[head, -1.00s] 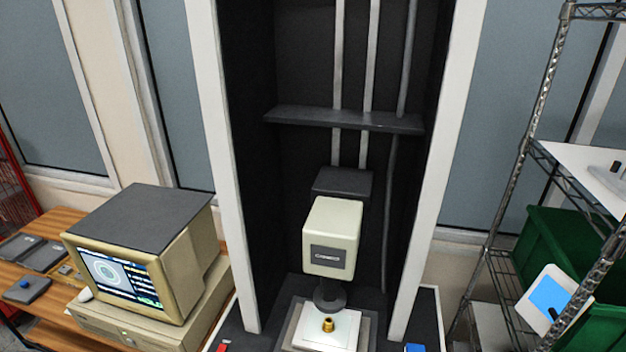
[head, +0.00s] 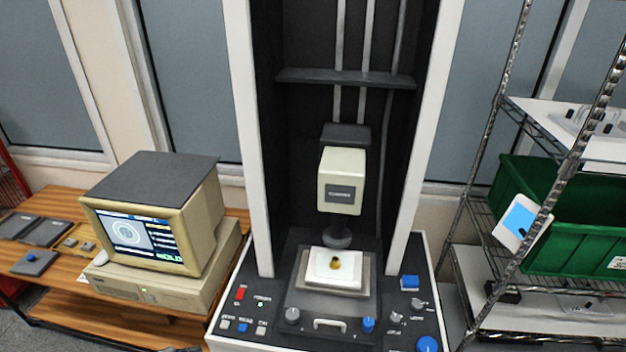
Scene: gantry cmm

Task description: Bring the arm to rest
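Neither of my grippers can be made out in the head view. The measuring machine (head: 247,140) stands in the middle, a tall white frame with a dark back. Its cream probe head (head: 341,172) hangs above a white plate (head: 322,268). The control panel (head: 262,292) in front carries a red button, several blue buttons and knobs.
A cream computer (head: 200,222) with a lit screen stands on a wooden desk (head: 60,295) at left. A wire rack (head: 480,190) at right holds a green bin (head: 580,250) and a white tablet (head: 520,222) with a blue face. Grey floor shows at lower left.

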